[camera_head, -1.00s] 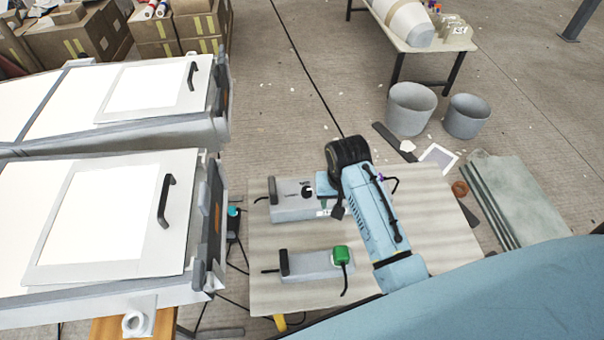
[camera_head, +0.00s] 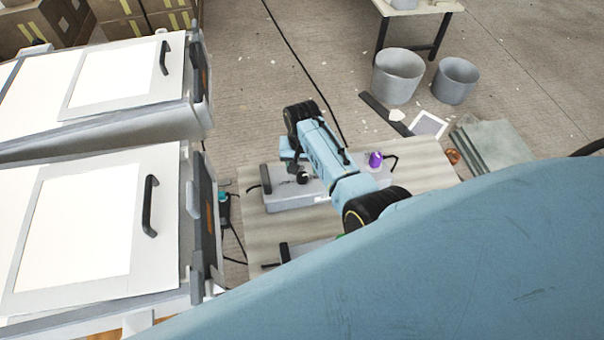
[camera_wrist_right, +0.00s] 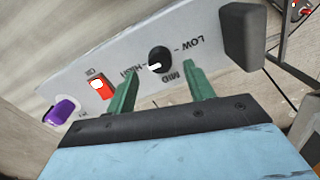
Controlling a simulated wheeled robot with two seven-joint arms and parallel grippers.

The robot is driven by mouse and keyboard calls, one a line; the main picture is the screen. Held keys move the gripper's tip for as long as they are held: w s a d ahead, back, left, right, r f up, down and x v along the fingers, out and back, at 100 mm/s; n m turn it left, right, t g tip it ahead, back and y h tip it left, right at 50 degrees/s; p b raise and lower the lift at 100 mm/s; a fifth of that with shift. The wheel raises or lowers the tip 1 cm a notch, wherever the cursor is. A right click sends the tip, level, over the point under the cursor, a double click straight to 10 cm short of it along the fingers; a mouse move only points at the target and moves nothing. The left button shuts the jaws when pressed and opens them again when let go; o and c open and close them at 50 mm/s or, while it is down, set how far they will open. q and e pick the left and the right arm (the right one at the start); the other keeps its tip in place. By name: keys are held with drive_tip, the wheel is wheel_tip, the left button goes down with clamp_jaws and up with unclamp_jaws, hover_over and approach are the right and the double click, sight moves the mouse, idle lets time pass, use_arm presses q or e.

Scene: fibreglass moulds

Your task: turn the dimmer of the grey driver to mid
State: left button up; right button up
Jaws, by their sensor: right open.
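The grey driver (camera_head: 290,199) lies on a board in the head view, partly behind my right arm. In the right wrist view its light grey face (camera_wrist_right: 215,75) carries a round black dimmer knob (camera_wrist_right: 159,59), with LOW, MID and HIGH printed near it. The knob's white mark points to the lower left of the picture, on the HIGH side. My right gripper (camera_wrist_right: 160,78) is open, its green fingers on either side of the knob and just short of it, with nothing between them. It also shows over the driver in the head view (camera_head: 291,160). My left gripper is not in view.
A red switch (camera_wrist_right: 98,85) and a purple connector (camera_wrist_right: 62,109) are on the driver's face. A second grey unit (camera_head: 302,248) is nearer, mostly hidden. White mould panels (camera_head: 85,225) stand at the left. Grey buckets (camera_head: 398,76) stand beyond the board (camera_head: 250,228).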

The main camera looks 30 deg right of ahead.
sight(302, 175)
wheel_tip(302, 175, down, 3)
drive_tip(key=shift+f+b, duration=0.15)
drive_tip(key=shift+b, duration=0.25)
drive_tip(key=shift+c, duration=0.8)
drive_tip(key=c, duration=0.8)
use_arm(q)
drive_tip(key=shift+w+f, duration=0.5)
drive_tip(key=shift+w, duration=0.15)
